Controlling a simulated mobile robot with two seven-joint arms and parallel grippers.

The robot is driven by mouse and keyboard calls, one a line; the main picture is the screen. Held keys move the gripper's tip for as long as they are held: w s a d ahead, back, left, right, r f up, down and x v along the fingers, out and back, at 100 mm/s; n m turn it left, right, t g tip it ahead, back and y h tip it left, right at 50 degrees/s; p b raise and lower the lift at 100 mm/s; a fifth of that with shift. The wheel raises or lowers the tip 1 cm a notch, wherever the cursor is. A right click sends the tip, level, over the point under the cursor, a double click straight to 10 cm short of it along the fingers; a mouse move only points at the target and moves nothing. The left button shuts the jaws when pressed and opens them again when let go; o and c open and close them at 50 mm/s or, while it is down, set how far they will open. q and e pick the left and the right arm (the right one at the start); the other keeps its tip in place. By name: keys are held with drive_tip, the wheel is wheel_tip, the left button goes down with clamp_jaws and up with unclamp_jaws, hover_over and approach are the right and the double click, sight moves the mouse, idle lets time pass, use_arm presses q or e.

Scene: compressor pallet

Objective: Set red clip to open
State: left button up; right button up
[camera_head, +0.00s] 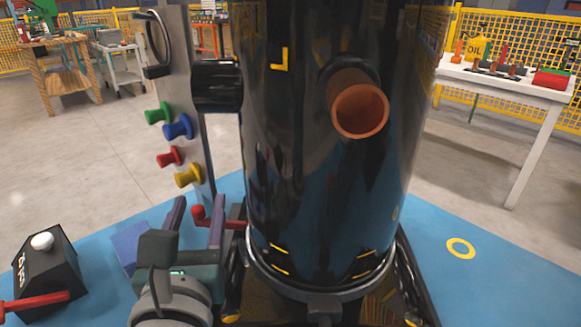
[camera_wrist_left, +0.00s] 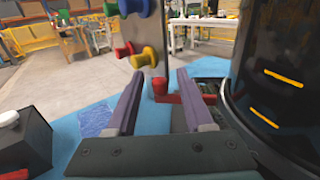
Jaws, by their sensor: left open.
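The red clip (camera_head: 234,223) is a short red bar with a rounded upright knob at its left end, low beside the black tank (camera_head: 325,180). In the left wrist view the red clip (camera_wrist_left: 194,99) has its knob between my fingers, with the bar running right, partly hidden behind the right finger. My left gripper (camera_head: 197,207) is open, pointing forward. In the left wrist view my left gripper (camera_wrist_left: 158,75) has its two purple-grey fingers apart, one on each side of the knob. I cannot tell whether either touches it. My right gripper is not in view.
A panel (camera_head: 190,80) with green, blue, red and yellow knobs stands just beyond the gripper. A black box (camera_head: 45,265) with a white button and red lever (camera_head: 35,303) is at left. The blue mat (camera_head: 450,280) is open at right; an orange-rimmed pipe (camera_head: 360,111) juts from the tank.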

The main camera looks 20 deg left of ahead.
use_arm(q)
drive_tip(key=shift+s, duration=0.1)
drive_tip(key=v, duration=0.9)
drive_tip(key=shift+s+d, duration=0.25)
drive_tip(key=shift+s, duration=0.1)
